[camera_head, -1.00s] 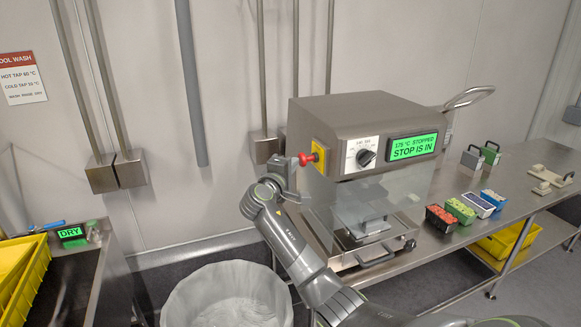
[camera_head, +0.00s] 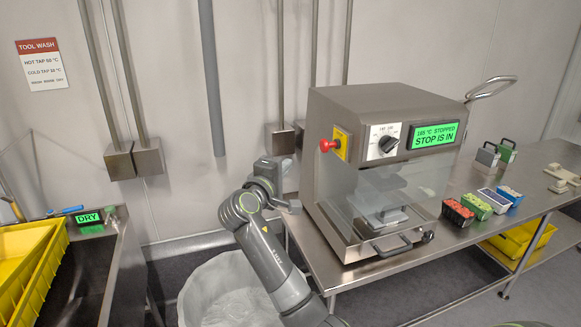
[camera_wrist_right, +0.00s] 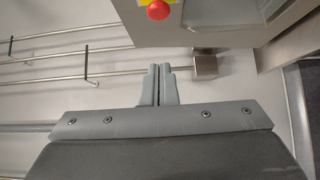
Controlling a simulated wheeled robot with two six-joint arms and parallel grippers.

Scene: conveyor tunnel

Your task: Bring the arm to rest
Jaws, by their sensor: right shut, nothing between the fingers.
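My right gripper (camera_head: 273,165) is left of the steel machine (camera_head: 375,105), in front of the wall and apart from the red stop button (camera_head: 328,145). In the right wrist view its two fingers (camera_wrist_right: 158,72) are pressed together with nothing between them. The stop button also shows there at the top edge (camera_wrist_right: 158,10), beyond the fingertips. The machine's green display (camera_head: 434,135) reads 165 °C STOPPED, STOP IS IN. My right arm is bent, rising from the bottom of the head view. My left gripper is out of view.
A lined bin (camera_head: 215,285) stands below my arm. The steel table (camera_head: 350,272) carries the machine and several small tubs (camera_head: 478,205) on the right. A sink (camera_head: 90,262) with yellow crates (camera_head: 35,262) is at left. Wall pipes end in boxes (camera_head: 280,140) behind my gripper.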

